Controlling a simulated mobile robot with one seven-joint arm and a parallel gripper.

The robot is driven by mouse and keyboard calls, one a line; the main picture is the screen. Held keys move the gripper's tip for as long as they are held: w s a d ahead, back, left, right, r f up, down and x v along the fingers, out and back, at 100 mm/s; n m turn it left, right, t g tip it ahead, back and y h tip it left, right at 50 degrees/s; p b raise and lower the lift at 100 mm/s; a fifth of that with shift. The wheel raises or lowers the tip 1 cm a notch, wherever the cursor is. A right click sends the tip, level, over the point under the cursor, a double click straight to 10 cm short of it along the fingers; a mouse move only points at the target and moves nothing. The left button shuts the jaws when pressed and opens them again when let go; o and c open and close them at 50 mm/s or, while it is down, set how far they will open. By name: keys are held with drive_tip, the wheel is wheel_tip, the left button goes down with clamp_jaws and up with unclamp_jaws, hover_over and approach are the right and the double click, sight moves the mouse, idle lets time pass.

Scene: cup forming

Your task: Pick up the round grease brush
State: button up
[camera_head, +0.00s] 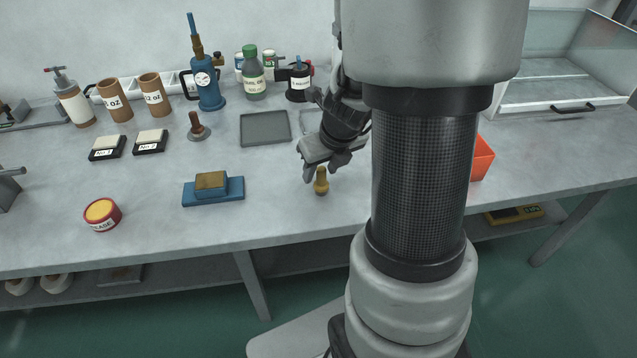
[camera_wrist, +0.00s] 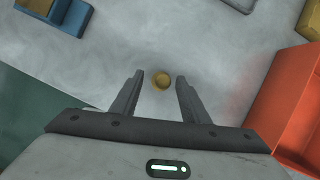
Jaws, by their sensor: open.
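The round grease brush (camera_head: 321,181) stands upright on the grey workbench, with a yellow-brown body that narrows toward the top. In the wrist view the brush (camera_wrist: 162,81) shows from above as a small round yellow-brown shape. My gripper (camera_head: 325,173) is just above the brush in the head view. In the wrist view my gripper (camera_wrist: 158,83) is open, with one finger on each side of the brush and a gap to both. Nothing is held. The wrist view cannot show how far the fingertips are above the bench.
An orange bin (camera_head: 482,158) stands right of my arm. A blue block with a tan top (camera_head: 213,188) lies to the left, and a red-rimmed tin (camera_head: 102,214) farther left. A grey tray (camera_head: 265,128) lies behind. The bench's front edge is near the brush.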

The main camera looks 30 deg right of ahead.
sight(319, 177)
drive_tip(key=b+x, duration=0.1)
drive_tip(key=x, duration=0.1)
drive_tip(key=b+x, duration=0.2)
drive_tip(key=x, duration=0.1)
drive_tip(key=shift+d+f, duration=0.1)
drive_tip(key=shift+d, duration=0.15)
clamp_jaws()
